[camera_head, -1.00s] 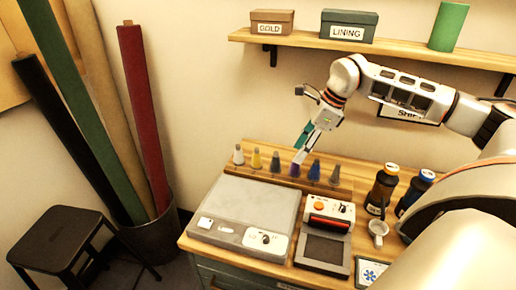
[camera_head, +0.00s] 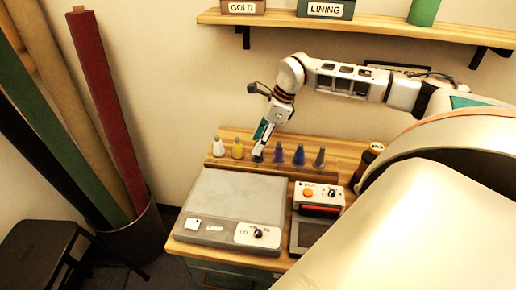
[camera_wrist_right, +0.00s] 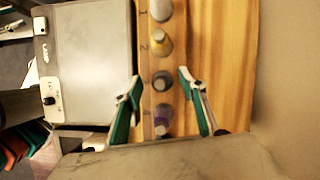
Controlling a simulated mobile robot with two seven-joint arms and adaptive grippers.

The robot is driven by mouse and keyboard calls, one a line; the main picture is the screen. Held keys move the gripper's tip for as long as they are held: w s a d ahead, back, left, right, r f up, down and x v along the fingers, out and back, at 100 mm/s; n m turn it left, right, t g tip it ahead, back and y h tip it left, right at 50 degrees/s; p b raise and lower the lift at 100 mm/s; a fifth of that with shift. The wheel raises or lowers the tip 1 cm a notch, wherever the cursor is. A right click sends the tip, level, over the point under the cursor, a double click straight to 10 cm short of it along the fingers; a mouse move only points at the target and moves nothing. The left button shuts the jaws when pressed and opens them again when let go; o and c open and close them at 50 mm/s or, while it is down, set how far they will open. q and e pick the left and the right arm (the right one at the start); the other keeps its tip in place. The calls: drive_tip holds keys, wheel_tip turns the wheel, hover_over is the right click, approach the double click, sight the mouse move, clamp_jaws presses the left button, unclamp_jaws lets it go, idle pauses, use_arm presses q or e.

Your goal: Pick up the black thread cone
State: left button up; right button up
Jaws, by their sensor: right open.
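The black thread cone (camera_head: 257,157) stands upright in the row on the wooden thread rack, third from the left, partly hidden behind my right gripper (camera_head: 261,142). In the right wrist view the dark cone (camera_wrist_right: 163,80) is seen from above beside the mark 3. My right gripper (camera_wrist_right: 160,82) is open, with one finger on each side of the cone in that picture. The fingers are not closed on it; their exact height over it is hard to tell. My left gripper is not in view.
A white cone (camera_head: 219,147) and a yellow cone (camera_head: 238,148) stand to the left, a purple cone (camera_head: 278,153), a blue cone (camera_head: 299,156) and a grey cone (camera_head: 319,158) to the right. A grey flat device (camera_head: 235,200) lies in front. A shelf (camera_head: 370,28) is above.

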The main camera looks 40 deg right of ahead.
drive_tip(key=shift+f, duration=0.2)
drive_tip(key=c, duration=1.1)
drive_tip(key=shift+c, duration=0.3)
drive_tip(key=shift+r, duration=0.15)
